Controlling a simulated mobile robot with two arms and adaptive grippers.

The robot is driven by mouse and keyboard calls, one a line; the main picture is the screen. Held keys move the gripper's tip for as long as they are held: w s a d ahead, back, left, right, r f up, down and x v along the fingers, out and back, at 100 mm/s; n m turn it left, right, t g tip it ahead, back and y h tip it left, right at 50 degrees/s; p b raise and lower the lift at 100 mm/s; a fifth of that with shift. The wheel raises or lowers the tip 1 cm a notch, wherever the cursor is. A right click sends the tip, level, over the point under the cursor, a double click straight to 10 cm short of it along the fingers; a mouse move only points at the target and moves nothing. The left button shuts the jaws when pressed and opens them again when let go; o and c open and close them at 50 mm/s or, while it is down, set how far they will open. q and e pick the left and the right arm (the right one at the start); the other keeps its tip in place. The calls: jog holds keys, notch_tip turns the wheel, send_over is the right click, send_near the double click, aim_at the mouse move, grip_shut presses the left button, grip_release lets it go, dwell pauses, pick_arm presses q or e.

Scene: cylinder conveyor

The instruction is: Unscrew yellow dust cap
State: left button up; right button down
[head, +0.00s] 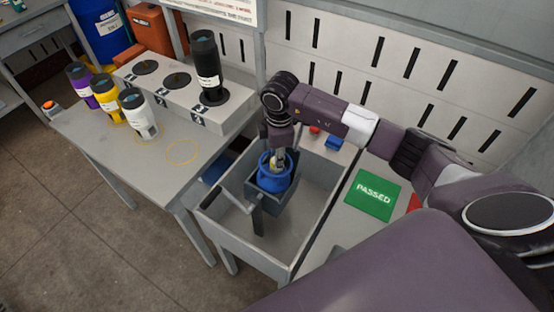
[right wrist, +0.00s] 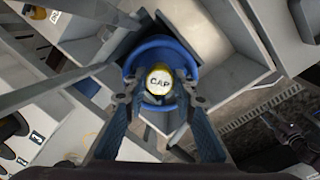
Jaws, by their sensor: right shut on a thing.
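The yellow dust cap (right wrist: 159,82), marked "CAP", is in the middle of the right wrist view, with a blue ring-shaped collar (right wrist: 160,50) around it. In the head view the cap shows only as a small yellowish patch beneath my gripper. The blue cylinder (head: 272,182) under it stands upright in a dark square holder (head: 257,202). My right gripper (head: 277,152) points down from above, with one finger on each side of the cap, shut on it. The exact finger contact is hard to see. My left gripper is not in view.
The holder is within a grey open-topped bin (head: 250,250). To the left, a table (head: 150,158) carries purple, yellow and white cylinders and a numbered stand (head: 225,118) with a black cylinder (head: 207,65). A green "PASSED" mat (head: 370,195) lies right of the bin.

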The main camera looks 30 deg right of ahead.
jog(key=shift+n, duration=1)
jog(key=n+b, duration=0.2)
jog(key=n, duration=0.1)
jog(key=shift+f+n, duration=0.15)
jog(key=shift+n, duration=0.15)
jog(key=shift+n+b, duration=0.45)
jog(key=shift+n, duration=0.45)
jog(key=shift+r, duration=0.2)
jog(key=n+b, duration=0.2)
jog(key=n, duration=0.1)
jog(key=shift+f+t, duration=0.2)
jog(key=shift+t, duration=0.2)
jog(key=shift+n+b, duration=0.5)
jog(key=shift+n, duration=0.7)
jog(key=shift+r+n, duration=0.2)
jog(key=shift+n, duration=0.4)
